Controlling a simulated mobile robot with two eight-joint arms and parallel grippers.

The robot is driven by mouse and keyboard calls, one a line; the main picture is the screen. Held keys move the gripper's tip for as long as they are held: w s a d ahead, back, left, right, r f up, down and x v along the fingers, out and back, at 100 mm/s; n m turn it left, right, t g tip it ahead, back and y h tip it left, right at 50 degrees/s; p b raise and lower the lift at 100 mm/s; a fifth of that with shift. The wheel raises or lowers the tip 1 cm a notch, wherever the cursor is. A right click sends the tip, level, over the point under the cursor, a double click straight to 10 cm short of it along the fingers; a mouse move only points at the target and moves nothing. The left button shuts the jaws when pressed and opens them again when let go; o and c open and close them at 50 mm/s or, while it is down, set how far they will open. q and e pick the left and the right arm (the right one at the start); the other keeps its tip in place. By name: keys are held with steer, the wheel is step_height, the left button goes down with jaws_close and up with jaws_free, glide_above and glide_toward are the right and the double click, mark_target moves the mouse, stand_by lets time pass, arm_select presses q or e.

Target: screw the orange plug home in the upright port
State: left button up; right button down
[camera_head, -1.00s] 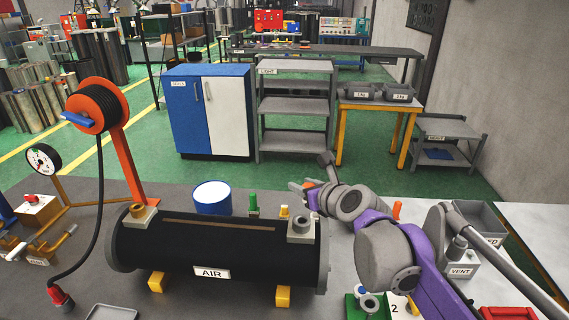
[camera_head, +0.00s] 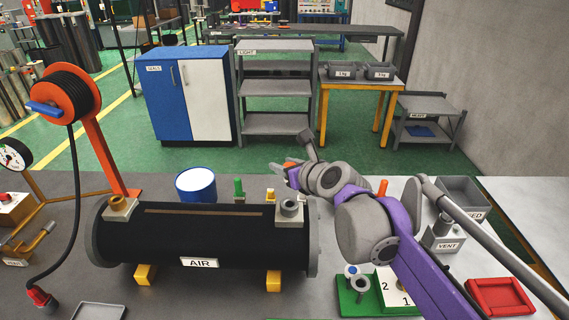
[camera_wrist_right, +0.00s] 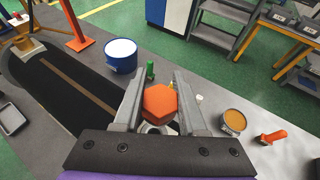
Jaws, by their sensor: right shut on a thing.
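The orange plug (camera_wrist_right: 160,103) has a hexagonal head and sits between the two fingers of my right gripper (camera_wrist_right: 158,105) in the right wrist view. In the head view a bit of its orange shows (camera_head: 290,164) at my right gripper (camera_head: 287,174), which is shut on it. An upright grey port (camera_head: 290,207) stands on the right end of the black AIR cylinder (camera_head: 200,238). In the head view the gripper appears above the port, with a gap between. In the wrist view the plug covers most of a pale ring beneath it. The plug's lower end is hidden. My left gripper is out of view.
A second port (camera_head: 119,206) stands on the cylinder's left end. A blue-white drum (camera_head: 196,186) and a green peg (camera_head: 239,188) stand behind the cylinder. To the right are another orange piece (camera_head: 381,188), a VENT block (camera_head: 444,235) and a red tray (camera_head: 500,296).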

steer(key=shift+f+b, duration=1.4)
steer(key=shift+f, duration=1.5)
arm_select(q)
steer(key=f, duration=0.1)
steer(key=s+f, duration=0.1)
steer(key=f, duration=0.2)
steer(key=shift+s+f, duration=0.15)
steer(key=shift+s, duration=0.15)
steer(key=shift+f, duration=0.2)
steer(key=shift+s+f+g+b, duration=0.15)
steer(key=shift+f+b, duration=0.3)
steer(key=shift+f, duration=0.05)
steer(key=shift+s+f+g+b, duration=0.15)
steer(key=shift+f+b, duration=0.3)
arm_select(e)
steer(key=shift+f, duration=1.3)
steer(key=shift+c, duration=2)
jaws_free()
steer(key=shift+s, duration=0.1)
